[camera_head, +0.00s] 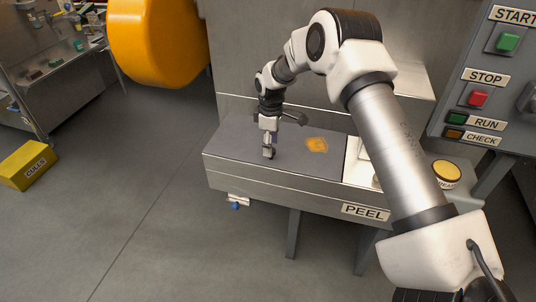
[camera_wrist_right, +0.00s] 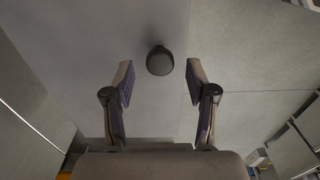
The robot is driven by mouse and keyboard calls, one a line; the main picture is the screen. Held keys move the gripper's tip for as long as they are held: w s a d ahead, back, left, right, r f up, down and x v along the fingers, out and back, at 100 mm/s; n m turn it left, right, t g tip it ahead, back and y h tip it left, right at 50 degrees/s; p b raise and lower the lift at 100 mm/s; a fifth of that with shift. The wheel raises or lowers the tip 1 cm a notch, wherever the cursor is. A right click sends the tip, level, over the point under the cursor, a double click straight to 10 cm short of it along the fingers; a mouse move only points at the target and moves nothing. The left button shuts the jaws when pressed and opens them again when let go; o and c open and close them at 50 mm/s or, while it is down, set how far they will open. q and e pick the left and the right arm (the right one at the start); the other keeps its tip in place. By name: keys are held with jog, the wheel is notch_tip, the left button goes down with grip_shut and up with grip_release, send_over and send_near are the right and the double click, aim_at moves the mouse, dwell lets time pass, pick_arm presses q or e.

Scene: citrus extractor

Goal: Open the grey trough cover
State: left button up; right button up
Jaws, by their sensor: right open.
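The grey trough cover (camera_head: 235,142) lies flat on top of the metal trough marked PEEL. An orange patch (camera_head: 317,145) shows on its surface. My right gripper (camera_head: 268,153) is over the cover, left of the orange patch. In the right wrist view the right gripper (camera_wrist_right: 160,80) is open and empty. A dark round knob (camera_wrist_right: 160,61) on a grey surface shows in line with the gap between the fingers, a little beyond the tips. I cannot tell its distance. The knob is not clear in the head view. My left gripper is not in view.
The PEEL sign (camera_head: 366,213) is on the trough's front. A large orange drum (camera_head: 158,40) hangs at the upper left. A yellow CULLS box (camera_head: 28,166) is on the open floor.

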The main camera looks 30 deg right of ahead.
jog(key=shift+s+f, duration=0.1)
jog(key=shift+f, duration=1.6)
